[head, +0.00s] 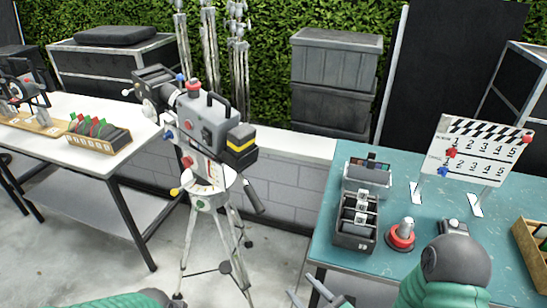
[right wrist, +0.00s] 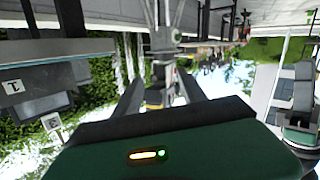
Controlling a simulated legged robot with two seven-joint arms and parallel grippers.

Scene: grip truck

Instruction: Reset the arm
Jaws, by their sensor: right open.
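My right gripper (head: 317,290) shows at the bottom edge of the head view, with two grey fingers apart and nothing between them. It is left of the teal table's front edge, beside the camera tripod (head: 205,200). In the right wrist view, my right gripper (right wrist: 160,92) is open and empty, and that picture looks upside down. My right arm (head: 440,285) reaches in from the bottom right. A bit of my left arm (head: 120,300) shows at the bottom left; its gripper is out of view.
A film camera (head: 205,120) stands on the tripod. The teal table (head: 325,225) holds a clapperboard (head: 478,150), a black divided box (head: 354,222) and a red-based knob (head: 401,235). A white table (head: 70,150) stands left. Grey crates (head: 335,75) stand behind.

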